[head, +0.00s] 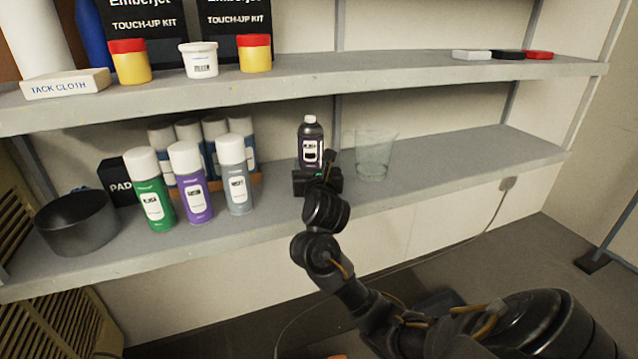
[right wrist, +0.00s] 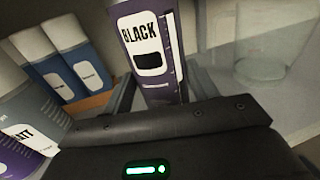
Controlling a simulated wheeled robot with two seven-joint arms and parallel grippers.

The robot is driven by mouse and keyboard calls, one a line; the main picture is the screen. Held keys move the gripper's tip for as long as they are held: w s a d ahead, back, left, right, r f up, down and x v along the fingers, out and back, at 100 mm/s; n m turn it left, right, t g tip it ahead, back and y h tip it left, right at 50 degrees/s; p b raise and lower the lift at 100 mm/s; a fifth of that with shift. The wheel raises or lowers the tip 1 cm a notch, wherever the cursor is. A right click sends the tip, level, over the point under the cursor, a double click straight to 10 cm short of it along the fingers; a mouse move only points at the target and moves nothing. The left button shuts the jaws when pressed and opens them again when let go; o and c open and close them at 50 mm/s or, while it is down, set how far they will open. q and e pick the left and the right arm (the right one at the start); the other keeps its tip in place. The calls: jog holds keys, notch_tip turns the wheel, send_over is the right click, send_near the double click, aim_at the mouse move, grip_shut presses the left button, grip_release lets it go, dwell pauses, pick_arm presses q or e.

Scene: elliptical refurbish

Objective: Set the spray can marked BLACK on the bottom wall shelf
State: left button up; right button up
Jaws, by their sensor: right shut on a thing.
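The spray can marked BLACK (head: 311,147) is dark, with a white label, and stands upright at the bottom wall shelf (head: 420,165). The word BLACK reads on the can in the right wrist view (right wrist: 150,45). My right gripper (head: 317,178) is shut on its lower part, with a finger on each side. The gripper hides the can's base, so I cannot tell whether it touches the shelf. My left gripper is not in view.
A clear glass beaker (head: 374,155) stands just right of the can. Green (head: 150,190), purple (head: 190,183) and grey (head: 235,175) cans stand to the left. A dark bowl (head: 77,222) is farther left. The upper shelf (head: 400,75) runs above. The shelf's right end is clear.

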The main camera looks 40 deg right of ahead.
jog(key=shift+a+f, duration=0.1)
jog(key=shift+f, duration=0.45)
jog(key=shift+f+b, duration=0.4)
jog(key=shift+f, duration=1.15)
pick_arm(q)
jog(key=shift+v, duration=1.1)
pick_arm(e)
jog(key=shift+f, duration=0.1)
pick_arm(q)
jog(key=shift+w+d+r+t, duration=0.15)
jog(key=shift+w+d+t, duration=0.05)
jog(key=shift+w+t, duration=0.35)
pick_arm(e)
jog(key=o, duration=1.4)
jog(key=shift+c, duration=0.2)
